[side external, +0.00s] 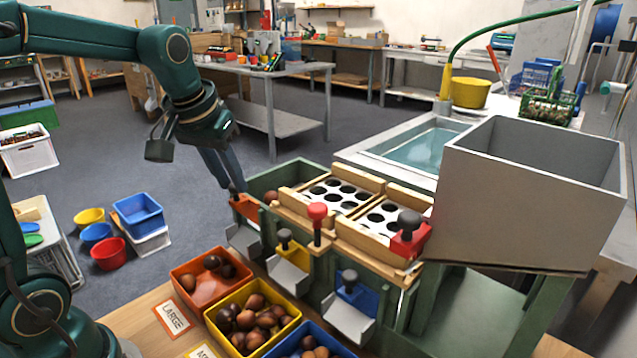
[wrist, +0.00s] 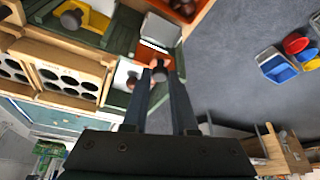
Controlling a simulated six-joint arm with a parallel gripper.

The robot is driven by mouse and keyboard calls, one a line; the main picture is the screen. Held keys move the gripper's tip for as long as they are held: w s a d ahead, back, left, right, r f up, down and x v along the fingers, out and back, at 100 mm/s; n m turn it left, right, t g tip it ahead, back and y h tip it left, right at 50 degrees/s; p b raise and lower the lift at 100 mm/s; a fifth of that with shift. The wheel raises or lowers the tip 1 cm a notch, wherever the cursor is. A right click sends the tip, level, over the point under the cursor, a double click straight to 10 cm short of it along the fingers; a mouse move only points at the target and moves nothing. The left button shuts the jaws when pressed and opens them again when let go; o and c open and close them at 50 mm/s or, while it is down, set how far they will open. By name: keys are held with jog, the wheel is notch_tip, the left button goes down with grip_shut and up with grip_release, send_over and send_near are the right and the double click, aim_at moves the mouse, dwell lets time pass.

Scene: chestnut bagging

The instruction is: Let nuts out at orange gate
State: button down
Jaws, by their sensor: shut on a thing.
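The orange gate (side external: 245,207) stands at the left end of the green sorter, above a grey chute (side external: 245,241). My gripper (side external: 238,190) reaches down to it from above. In the wrist view my fingertips (wrist: 160,74) are closed around the gate's knob, mostly hidden between them. The gate's orange part (wrist: 173,61) shows just beyond. A brown chestnut (side external: 271,196) lies in the green compartment behind the gate. Below the chute, the orange bin (side external: 204,254) marked LARGE holds several chestnuts. I cannot tell how far the gate is raised.
The yellow gate (side external: 286,248) and blue gate (side external: 354,290) stand to the right, above a yellow bin (side external: 213,328) and a blue bin (side external: 328,335). A red-knobbed lever (side external: 317,212) stands close right of my gripper. A big grey hopper (side external: 520,210) blocks the far right.

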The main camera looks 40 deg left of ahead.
jog(key=shift+w+r, duration=0.1)
jog(key=shift+r, duration=0.05)
jog(key=c, duration=0.7)
grip_release()
jog(key=v, duration=0.5)
jog(key=shift+d, duration=0.1)
jog(key=s+d+f+m, duration=0.1)
jog(key=s+d+f, duration=0.1)
jog(key=s+d, duration=0.1)
jog(key=s+d+f+m+t+h, duration=0.1)
jog(key=s+d+f+m, duration=0.1)
jog(key=s+d, duration=0.1)
jog(key=s+d+f+m, duration=0.1)
jog(key=s+d+f, duration=0.2)
jog(key=s, duration=0.2)
jog(key=shift+d+f+m+t+h, duration=0.15)
jog(key=shift+m+t+h, duration=0.15)
